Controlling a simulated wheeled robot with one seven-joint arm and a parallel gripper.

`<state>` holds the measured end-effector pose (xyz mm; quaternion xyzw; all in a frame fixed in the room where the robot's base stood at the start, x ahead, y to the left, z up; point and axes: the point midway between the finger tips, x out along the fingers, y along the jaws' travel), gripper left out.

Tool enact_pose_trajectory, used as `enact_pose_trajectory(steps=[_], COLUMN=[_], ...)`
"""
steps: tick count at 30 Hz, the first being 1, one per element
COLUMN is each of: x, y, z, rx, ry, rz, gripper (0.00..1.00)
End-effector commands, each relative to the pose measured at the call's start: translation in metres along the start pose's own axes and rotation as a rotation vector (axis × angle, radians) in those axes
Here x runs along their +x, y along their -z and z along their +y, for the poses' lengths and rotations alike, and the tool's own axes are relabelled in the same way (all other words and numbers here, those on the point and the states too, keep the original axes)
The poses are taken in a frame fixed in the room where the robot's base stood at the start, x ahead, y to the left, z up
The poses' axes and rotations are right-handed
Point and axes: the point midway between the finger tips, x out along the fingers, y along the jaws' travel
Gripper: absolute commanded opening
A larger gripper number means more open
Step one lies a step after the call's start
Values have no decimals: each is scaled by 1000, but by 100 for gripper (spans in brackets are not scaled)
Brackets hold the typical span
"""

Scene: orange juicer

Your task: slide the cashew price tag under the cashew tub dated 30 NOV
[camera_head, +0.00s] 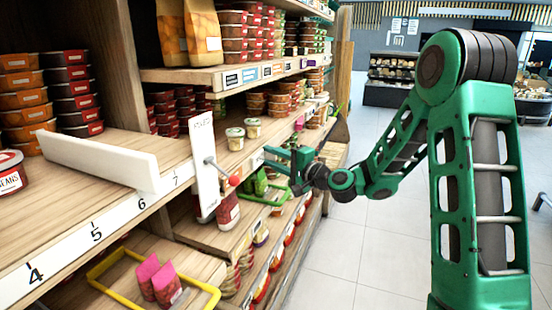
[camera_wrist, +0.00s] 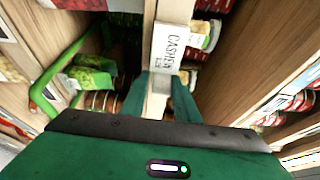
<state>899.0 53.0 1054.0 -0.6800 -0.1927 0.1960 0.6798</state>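A white price tag (camera_wrist: 170,48) reading CASHEW lies at the wooden shelf's front edge in the wrist view. My gripper (camera_wrist: 159,78) has its two green fingers apart, with a pale strip between them, close to the tag. I cannot tell whether they touch it. In the head view my gripper (camera_head: 268,157) reaches to the shelf edge from the right. Two small pale-lidded tubs, one nearer (camera_head: 235,138) and one farther (camera_head: 252,128), stand on that shelf. In the wrist view, a pale-lidded tub (camera_wrist: 207,35) is just beyond the tag. No date is readable.
A green-framed basket (camera_head: 262,190) with green packets hangs below. Stacked red-lidded tubs (camera_head: 285,103) fill the shelf farther back. The aisle floor (camera_head: 345,250) is clear.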

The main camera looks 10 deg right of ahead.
Motion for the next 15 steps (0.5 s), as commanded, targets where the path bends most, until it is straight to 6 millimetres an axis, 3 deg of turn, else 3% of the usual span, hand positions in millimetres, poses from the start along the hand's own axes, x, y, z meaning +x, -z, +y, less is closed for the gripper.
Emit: enact_pose_trajectory(steps=[11, 15], x=[-4, -17], y=[5, 6], z=[-1, 0], rx=[0, 1], ry=[3, 1], rz=[7, 10], gripper=[41, 41])
